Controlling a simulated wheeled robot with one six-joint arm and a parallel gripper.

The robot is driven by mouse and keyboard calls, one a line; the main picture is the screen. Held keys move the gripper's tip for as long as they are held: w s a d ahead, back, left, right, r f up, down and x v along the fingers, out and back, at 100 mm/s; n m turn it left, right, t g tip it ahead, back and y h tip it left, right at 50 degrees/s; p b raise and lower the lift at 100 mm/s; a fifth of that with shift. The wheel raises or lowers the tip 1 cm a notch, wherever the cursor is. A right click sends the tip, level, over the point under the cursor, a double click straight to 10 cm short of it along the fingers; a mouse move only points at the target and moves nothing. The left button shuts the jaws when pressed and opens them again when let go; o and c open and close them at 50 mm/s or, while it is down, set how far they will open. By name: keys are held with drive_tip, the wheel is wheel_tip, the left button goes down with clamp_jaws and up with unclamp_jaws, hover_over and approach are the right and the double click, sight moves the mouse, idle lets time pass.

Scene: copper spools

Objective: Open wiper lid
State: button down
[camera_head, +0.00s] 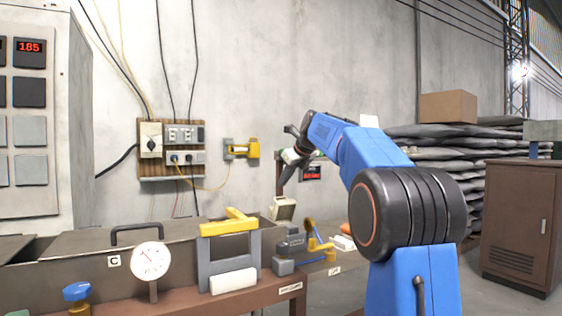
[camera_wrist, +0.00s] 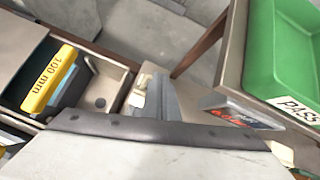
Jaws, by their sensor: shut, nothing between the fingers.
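I cannot tell for certain which part is the wiper lid. In the head view a grey upright frame with a yellow bar on top (camera_head: 229,222) stands on the bench, with a white roll (camera_head: 233,281) at its foot. To its right is a small grey block device (camera_head: 290,242) with yellow parts. My gripper (camera_head: 289,158) is at the end of the blue arm, raised in front of the wall, up and to the right of the yellow-topped frame. It is shut and empty, apart from these bench devices. In the wrist view its fingertips are hard to make out.
A dial gauge (camera_head: 151,261) and a black-handled cover (camera_head: 135,234) are at the bench's left. A brown cabinet (camera_head: 515,220) stands at right.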

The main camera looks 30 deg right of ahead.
wheel_tip(320, 180, up, 7)
drive_tip(key=w, duration=0.3)
drive_tip(key=s+f+n+t+h, duration=0.1)
drive_tip(key=s+f+n+t, duration=0.3)
drive_tip(key=s+n, duration=1)
drive_tip(key=g, duration=0.1)
hover_over(281, 209)
drive_tip(key=f, duration=0.8)
drive_tip(key=shift+s+d+f, duration=0.2)
drive_tip(key=shift+s+d, duration=0.1)
drive_tip(key=shift+d, duration=0.1)
drive_tip(key=shift+w, duration=0.1)
